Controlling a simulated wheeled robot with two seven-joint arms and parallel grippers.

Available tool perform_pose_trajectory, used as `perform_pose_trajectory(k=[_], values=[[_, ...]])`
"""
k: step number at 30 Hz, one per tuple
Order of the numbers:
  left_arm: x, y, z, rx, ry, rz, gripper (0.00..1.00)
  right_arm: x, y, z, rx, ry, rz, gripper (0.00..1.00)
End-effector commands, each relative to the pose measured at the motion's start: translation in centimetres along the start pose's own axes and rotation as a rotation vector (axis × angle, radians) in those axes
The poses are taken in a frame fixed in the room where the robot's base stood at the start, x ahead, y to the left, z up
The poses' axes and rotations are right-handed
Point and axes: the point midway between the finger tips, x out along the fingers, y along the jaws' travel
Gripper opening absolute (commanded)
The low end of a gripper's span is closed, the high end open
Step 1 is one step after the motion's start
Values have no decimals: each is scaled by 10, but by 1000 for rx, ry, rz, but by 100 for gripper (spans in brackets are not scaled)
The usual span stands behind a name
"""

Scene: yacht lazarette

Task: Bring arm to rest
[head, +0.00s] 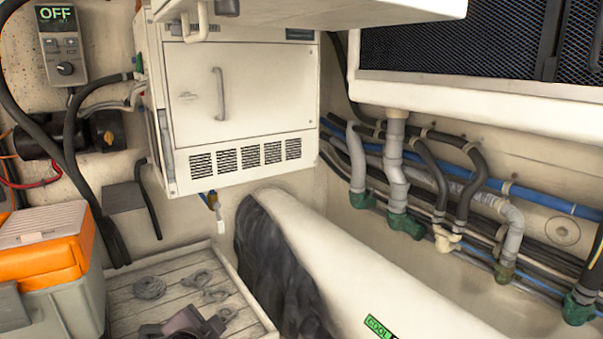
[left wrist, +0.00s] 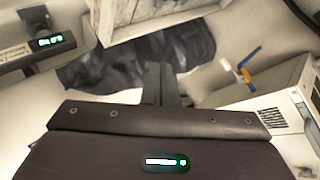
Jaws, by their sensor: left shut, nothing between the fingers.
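My left gripper (left wrist: 160,85) shows in the left wrist view, with its dark fingers together and nothing between them. Its dark body fills the bottom of that view. The fingers point toward a black cloth-like cover (left wrist: 150,52); I cannot tell the distance. The head view does not clearly show either gripper. My right gripper is in neither view.
A white cabinet (head: 240,90) hangs on the back wall. The black cover (head: 275,265) lies by a white rounded casing (head: 350,260). A wooden tray (head: 125,300) holds small fittings. An orange-topped box (head: 45,250) stands left; pipes and hoses (head: 400,170) run right.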

Motion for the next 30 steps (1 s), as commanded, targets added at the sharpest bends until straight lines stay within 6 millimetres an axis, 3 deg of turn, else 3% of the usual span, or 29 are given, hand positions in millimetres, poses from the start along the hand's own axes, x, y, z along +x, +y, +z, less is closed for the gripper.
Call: perform_pose_trajectory(k=[1,6,12,20,30], values=[[-6,26,24,-89,-65,56,0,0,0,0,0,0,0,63],[-31,78,87,-316,-266,168,0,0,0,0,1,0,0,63],[-62,119,136,-488,-451,248,0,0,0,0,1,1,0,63],[-105,158,185,-664,-664,319,0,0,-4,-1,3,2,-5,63],[-28,216,240,-644,-688,336,0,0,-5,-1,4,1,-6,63]])
